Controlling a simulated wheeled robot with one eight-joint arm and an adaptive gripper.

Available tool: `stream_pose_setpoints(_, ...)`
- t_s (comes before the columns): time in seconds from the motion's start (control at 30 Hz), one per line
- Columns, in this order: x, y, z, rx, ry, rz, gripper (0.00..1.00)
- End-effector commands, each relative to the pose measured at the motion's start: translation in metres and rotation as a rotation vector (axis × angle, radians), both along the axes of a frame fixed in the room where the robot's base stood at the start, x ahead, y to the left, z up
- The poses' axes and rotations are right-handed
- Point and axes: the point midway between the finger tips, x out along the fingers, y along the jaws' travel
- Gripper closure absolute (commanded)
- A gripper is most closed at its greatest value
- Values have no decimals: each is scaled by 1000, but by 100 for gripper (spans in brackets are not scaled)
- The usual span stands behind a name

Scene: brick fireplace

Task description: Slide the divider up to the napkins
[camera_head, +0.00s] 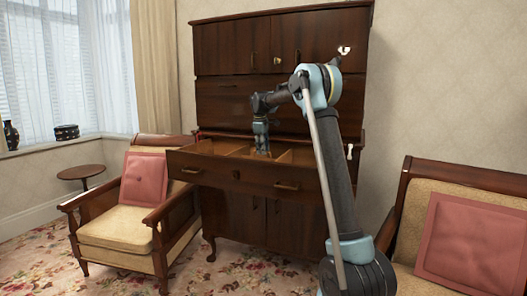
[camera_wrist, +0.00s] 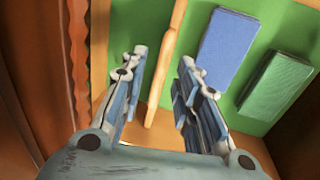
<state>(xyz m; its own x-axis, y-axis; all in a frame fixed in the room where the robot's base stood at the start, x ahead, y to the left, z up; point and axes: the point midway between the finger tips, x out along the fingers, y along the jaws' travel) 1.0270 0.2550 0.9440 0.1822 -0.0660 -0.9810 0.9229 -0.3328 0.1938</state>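In the wrist view, the divider (camera_wrist: 166,62) is a light wooden bar standing across the green-lined drawer. The napkins are a blue folded stack (camera_wrist: 229,47) and a green folded stack (camera_wrist: 277,86) to its right, with a strip of green lining between divider and blue stack. My gripper (camera_wrist: 163,57) is open, and its two fingers appear on either side of the divider; I cannot tell whether they touch it. In the head view, my gripper (camera_head: 262,151) reaches down into the pulled-out drawer (camera_head: 232,171). The napkins are hidden there.
The drawer belongs to a tall dark wooden cabinet (camera_head: 235,105), whose upper front rises close behind my arm. Armchairs with pink cushions stand at left (camera_head: 143,178) and right (camera_head: 475,240). In the wrist view, the brown drawer wall (camera_wrist: 78,60) runs close to the left finger.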

Motion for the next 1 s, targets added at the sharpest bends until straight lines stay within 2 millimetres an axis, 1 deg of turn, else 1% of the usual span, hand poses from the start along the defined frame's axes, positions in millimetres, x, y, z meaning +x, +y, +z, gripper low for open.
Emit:
stream_pose_setpoints(0.23,0,0,-1,0,0,0,71)
stream_pose_setpoints(0.27,0,0,-1,0,0,-1,76)
stream_pose_setpoints(0.3,0,0,-1,0,0,-1,85)
stream_pose_setpoints(0.37,0,0,-1,0,0,-1,98)
stream_pose_setpoints(0.4,0,0,-1,0,0,-1,100)
stream_pose_setpoints(0.57,0,-1,0,0,0,-1,100)
stream_pose_setpoints(0.67,-3,1,0,0,0,-1,100)
stream_pose_setpoints(0.77,-14,5,0,0,0,-1,100)
stream_pose_setpoints(1.0,-60,21,0,0,1,1,100)
